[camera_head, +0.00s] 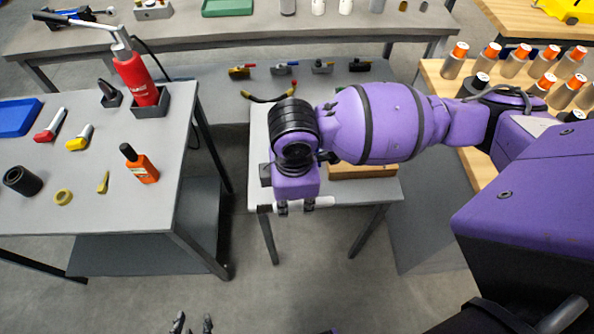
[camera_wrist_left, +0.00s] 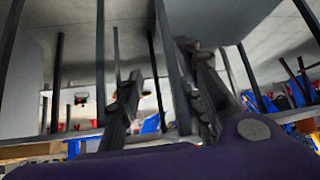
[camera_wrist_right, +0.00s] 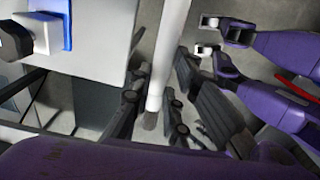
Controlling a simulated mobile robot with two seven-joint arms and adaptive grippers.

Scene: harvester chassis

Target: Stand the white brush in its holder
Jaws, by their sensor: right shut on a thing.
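The white brush (camera_head: 326,202) lies roughly level across my right gripper (camera_head: 296,208) in the head view. It sticks out on both sides, at the front edge of the small middle table. In the right wrist view the brush (camera_wrist_right: 172,40) is a long white rod between the right gripper's dark fingers (camera_wrist_right: 158,88), which are shut on it. My left gripper (camera_head: 191,325) is empty, its fingers apart, low at the bottom edge of the head view. Its spread fingers also show in the left wrist view (camera_wrist_left: 164,75). I cannot make out the brush's holder; my right arm hides part of the small table.
The small middle table (camera_head: 385,188) has a wooden piece (camera_head: 365,172) partly behind my right arm. Orange-capped cylinders (camera_head: 515,62) stand at right. Floor in front is clear.

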